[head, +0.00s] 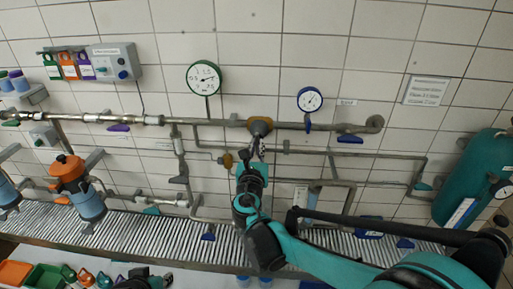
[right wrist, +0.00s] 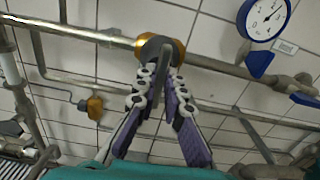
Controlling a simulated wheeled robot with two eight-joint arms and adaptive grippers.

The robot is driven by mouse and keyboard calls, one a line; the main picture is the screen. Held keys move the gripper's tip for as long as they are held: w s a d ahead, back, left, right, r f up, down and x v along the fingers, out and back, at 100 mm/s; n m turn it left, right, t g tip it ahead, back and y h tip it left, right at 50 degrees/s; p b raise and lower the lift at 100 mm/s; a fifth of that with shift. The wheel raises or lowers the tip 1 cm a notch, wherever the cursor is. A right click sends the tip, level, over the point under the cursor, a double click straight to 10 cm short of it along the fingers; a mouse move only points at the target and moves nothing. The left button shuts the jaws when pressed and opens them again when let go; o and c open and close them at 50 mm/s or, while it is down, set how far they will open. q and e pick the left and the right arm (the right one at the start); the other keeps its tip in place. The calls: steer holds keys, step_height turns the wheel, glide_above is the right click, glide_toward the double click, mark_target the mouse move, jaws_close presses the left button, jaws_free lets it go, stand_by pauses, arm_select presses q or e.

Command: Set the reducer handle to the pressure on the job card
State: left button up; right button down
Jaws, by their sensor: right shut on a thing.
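The pressure reducer (head: 260,126) sits on the main pipe, with a brass-coloured body and a grey handle (right wrist: 158,60) facing me. My right gripper (head: 258,150) is at the reducer from below. In the right wrist view its two purple-padded fingers (right wrist: 160,82) are closed on the grey handle. A green-rimmed gauge (head: 203,78) stands left of the reducer and a blue-rimmed gauge (head: 310,99) right of it; their readings are too small to tell. A white printed card (head: 426,90) hangs on the wall at right, its text unreadable. A dark part at the bottom edge may be my left gripper.
Pipes run along the tiled wall, with blue and purple levers on them. A brass fitting (right wrist: 95,106) sits on a lower pipe. A teal tank (head: 474,180) stands at right. A ribbed grey shelf (head: 330,240) runs below; coloured bins (head: 45,277) lie at bottom left.

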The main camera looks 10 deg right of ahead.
steer(key=shift+m, duration=1.8)
steer(key=c, duration=1.6)
jaws_free()
steer(key=v, duration=1.2)
